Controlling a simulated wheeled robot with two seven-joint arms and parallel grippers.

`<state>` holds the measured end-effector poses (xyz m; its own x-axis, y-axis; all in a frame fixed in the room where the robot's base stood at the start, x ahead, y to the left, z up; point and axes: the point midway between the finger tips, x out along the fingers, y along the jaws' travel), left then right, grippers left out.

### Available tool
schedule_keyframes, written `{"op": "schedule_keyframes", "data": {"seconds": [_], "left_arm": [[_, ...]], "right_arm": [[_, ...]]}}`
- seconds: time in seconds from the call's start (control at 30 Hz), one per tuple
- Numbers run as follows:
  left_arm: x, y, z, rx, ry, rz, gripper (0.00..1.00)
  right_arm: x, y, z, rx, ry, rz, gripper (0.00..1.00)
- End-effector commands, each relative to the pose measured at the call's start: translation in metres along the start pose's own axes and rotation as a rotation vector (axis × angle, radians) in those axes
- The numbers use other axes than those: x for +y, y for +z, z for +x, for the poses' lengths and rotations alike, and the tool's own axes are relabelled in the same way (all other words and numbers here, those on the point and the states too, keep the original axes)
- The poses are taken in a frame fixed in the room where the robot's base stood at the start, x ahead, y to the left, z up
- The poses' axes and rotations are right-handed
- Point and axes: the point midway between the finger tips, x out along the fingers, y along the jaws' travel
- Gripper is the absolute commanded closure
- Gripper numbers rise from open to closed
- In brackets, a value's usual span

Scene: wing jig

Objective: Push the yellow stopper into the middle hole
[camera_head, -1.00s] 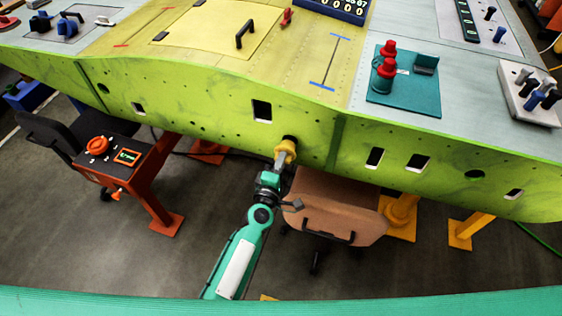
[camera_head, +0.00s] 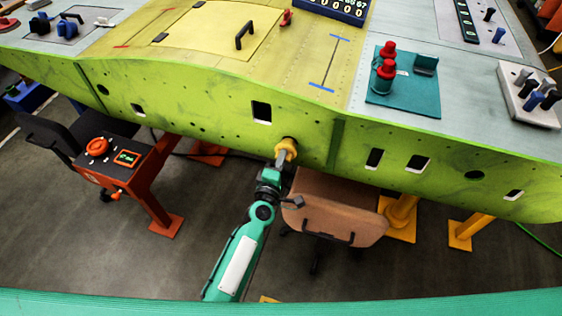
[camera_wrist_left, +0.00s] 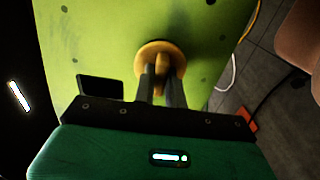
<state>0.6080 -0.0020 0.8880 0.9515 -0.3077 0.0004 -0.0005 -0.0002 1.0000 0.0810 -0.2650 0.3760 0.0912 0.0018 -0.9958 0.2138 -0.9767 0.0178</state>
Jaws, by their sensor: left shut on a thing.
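The yellow stopper (camera_head: 286,147) is at the round dark hole in the green front panel (camera_head: 225,105), to the right of and below a square cutout. Only a dark sliver of the hole shows above the stopper. My left gripper (camera_head: 281,160) is shut on the stopper's handle, reaching up from below. In the left wrist view, the stopper's round flange (camera_wrist_left: 148,56) faces the panel between and beyond the two dark fingers (camera_wrist_left: 161,88). How deep the stopper sits, and whether its flange touches the panel, I cannot tell. My right gripper is not in view.
A brown chair (camera_head: 335,207) stands close to the right of my left arm. An orange stand with a control box (camera_head: 112,156) is at the left. Square and oval cutouts (camera_head: 417,163) lie along the panel. A teal block with red knobs (camera_head: 405,90) sits on top.

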Motion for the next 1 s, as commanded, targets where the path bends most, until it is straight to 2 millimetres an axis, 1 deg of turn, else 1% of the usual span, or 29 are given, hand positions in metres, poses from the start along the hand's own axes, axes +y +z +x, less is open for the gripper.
{"op": "schedule_keyframes", "data": {"seconds": [0.4,1.0], "left_arm": [[0.0,0.0,0.013,0.0,0.001,-0.001,1.0],[0.0,0.0,0.031,0.0,0.0,-0.001,1.0]], "right_arm": [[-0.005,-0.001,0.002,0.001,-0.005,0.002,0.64],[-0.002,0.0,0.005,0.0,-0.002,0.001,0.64]]}}
